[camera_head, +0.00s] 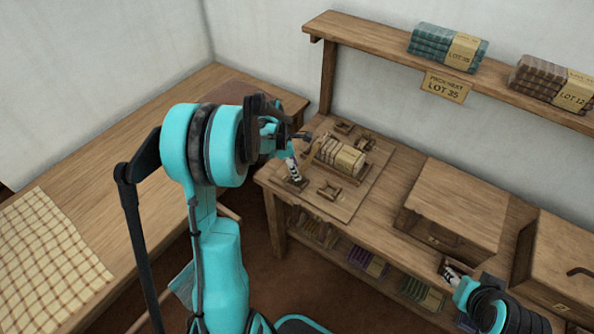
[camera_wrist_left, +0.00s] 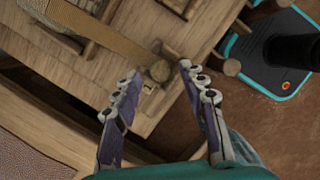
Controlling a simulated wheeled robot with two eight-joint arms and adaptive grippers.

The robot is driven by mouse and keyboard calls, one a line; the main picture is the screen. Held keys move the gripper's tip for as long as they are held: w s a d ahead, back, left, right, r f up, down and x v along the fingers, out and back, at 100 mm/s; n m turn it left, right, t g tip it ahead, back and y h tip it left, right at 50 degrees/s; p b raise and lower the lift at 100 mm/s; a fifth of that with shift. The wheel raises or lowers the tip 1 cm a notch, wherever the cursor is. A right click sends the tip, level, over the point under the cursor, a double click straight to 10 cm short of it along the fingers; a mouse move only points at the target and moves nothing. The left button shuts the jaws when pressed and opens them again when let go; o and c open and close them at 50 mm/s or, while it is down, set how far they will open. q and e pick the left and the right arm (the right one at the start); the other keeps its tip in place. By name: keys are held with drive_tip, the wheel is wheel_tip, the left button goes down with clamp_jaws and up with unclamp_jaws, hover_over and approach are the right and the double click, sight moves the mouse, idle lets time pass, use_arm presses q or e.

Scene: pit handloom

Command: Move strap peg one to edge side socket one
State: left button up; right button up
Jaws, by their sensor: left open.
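In the left wrist view a round wooden peg knob (camera_wrist_left: 160,71) sits at the end of a tan strap (camera_wrist_left: 105,35), at the wooden board's edge; I take it for strap peg one. My left gripper (camera_wrist_left: 158,86) is open, with its fingertips on either side of the knob and nothing held. In the head view my left gripper (camera_head: 293,166) is over the left part of the board (camera_head: 345,212), beside the strapped block (camera_head: 340,156). Small wooden socket blocks (camera_head: 328,190) lie on the board; I cannot tell which is edge side socket one. My right gripper (camera_head: 453,274) is at lower right, its jaws unclear.
A wooden box (camera_head: 457,205) stands right of the board, with another box (camera_head: 565,262) beyond it. A shelf (camera_head: 390,52) with folded cloth stacks (camera_head: 448,47) runs above. Coloured bundles (camera_head: 368,262) lie below the bench. A long bench with checked cloth (camera_head: 45,262) is at left.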

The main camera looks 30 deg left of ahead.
use_arm(q)
drive_tip(key=p+v, duration=0.2)
drive_tip(key=v, duration=0.6)
drive_tip(key=s+d+r+m+t+y, duration=0.2)
drive_tip(key=s+d+r+m, duration=0.55)
drive_tip(key=d+m, duration=0.4)
drive_tip(key=s+d+m+t, duration=0.3)
drive_tip(key=s+d+m, duration=0.3)
drive_tip(key=m, duration=0.8)
drive_tip(key=s+r, duration=0.1)
drive_tip(key=s, duration=0.2)
drive_tip(key=shift+s+d+m, duration=0.2)
drive_tip(key=shift+m, duration=0.15)
